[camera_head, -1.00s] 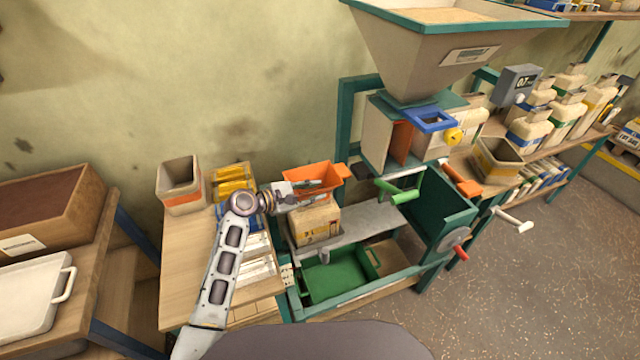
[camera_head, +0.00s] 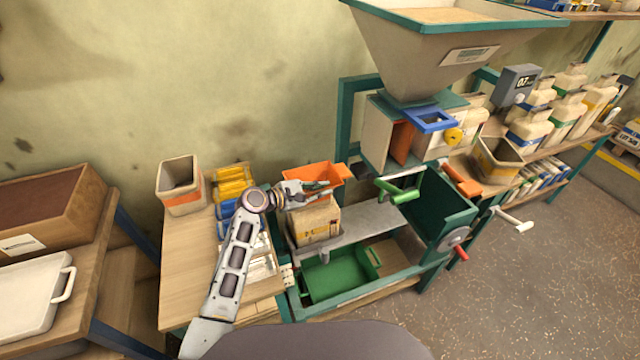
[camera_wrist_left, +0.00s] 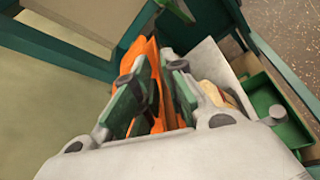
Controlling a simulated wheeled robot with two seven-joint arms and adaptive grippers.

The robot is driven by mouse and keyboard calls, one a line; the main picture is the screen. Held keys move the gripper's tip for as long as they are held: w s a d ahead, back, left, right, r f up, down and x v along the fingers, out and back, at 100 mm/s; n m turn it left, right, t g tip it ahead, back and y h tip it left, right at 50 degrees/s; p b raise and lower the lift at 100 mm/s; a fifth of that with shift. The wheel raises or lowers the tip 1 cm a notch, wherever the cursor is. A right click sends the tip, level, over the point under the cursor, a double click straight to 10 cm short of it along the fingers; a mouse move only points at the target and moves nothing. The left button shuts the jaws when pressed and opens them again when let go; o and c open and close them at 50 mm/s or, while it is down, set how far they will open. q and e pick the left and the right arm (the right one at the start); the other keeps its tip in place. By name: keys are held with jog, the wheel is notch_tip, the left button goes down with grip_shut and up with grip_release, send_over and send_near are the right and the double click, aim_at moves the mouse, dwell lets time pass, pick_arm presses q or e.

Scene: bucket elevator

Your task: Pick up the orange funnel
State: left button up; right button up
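The orange funnel (camera_head: 318,170) sits on top of a cardboard-coloured box (camera_head: 316,224) on the machine's grey ledge. My left gripper (camera_head: 322,187) is at the funnel's near side. In the left wrist view its two green-padded fingers (camera_wrist_left: 158,95) are apart, with an orange wall of the funnel (camera_wrist_left: 168,100) between them. A gap shows between the pads and the wall, and more orange shows behind the left finger. The fingers hide part of the funnel. My right gripper is not in view.
The machine with a large hopper (camera_head: 430,60), a green handle (camera_head: 398,192) and a green tray (camera_head: 338,277) stands right of the funnel. A wooden table (camera_head: 185,265) with a beige container (camera_head: 181,190) and stacked packs is at left.

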pick_arm(q)
grip_shut()
jog(key=shift+r, duration=0.2)
jog(key=shift+r+p, duration=0.4)
jog(key=shift+r, duration=4.45)
